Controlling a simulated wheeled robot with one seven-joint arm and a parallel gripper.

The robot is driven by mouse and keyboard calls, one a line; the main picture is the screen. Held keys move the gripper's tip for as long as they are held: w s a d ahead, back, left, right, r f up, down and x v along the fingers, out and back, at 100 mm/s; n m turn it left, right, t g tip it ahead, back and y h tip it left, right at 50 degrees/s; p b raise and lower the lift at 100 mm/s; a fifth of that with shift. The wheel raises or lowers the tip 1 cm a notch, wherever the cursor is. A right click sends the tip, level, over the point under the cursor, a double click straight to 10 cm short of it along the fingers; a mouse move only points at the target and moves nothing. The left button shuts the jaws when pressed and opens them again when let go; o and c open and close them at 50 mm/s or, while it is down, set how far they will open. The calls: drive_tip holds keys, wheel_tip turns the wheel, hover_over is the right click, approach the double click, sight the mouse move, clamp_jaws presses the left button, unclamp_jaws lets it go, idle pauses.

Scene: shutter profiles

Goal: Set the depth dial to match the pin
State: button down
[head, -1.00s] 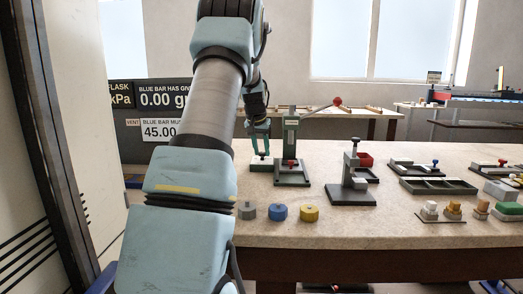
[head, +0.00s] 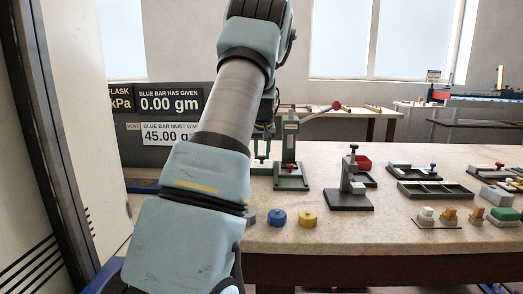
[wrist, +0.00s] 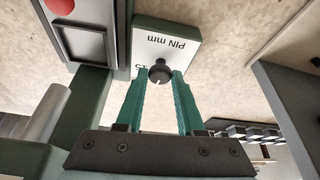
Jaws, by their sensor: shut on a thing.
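The depth dial is a small black round knob (wrist: 160,72) with a light mark on its face. In the head view the gripper (head: 263,140) shows partly behind my arm, above the white plate (head: 260,167) left of the green press (head: 291,150). Which pin the dial refers to, I cannot tell.
The press has a red-tipped lever (head: 336,106). A blue (head: 277,218) and a yellow (head: 308,217) weight-like piece lie in front. A dark stand (head: 350,190) and a compartment tray (head: 436,190) are to the right. A sign reads 0.00 gm and 45.00.

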drive_tip(key=shift+n+p, duration=0.35)
drive_tip(key=shift+n, duration=0.25)
drive_tip(key=shift+y, duration=0.3)
drive_tip(key=c, duration=0.5)
unclamp_jaws()
drive_tip(key=shift+c, duration=0.2)
drive_tip(key=b+v, duration=0.1)
drive_tip(key=v, duration=0.9)
drive_tip(key=shift+r, duration=0.4)
drive_tip(key=shift+s+d, duration=0.1)
drive_tip(key=shift+s, duration=0.05)
drive_tip(key=s+a+f+m+g+p, duration=0.1)
drive_tip(key=s+f, duration=0.2)
drive_tip(key=s, duration=0.8)
drive_tip(key=s+a+f+m+g+h+p, duration=0.1)
drive_tip(key=s+f, duration=0.3)
drive_tip(key=s, duration=0.7)
drive_tip(key=s+a+f+m+p, duration=0.1)
drive_tip(key=s+f, duration=0.3)
drive_tip(key=s, duration=0.8)
drive_tip(key=shift+m+g+p, duration=0.4)
drive_tip(key=shift+p, duration=0.15)
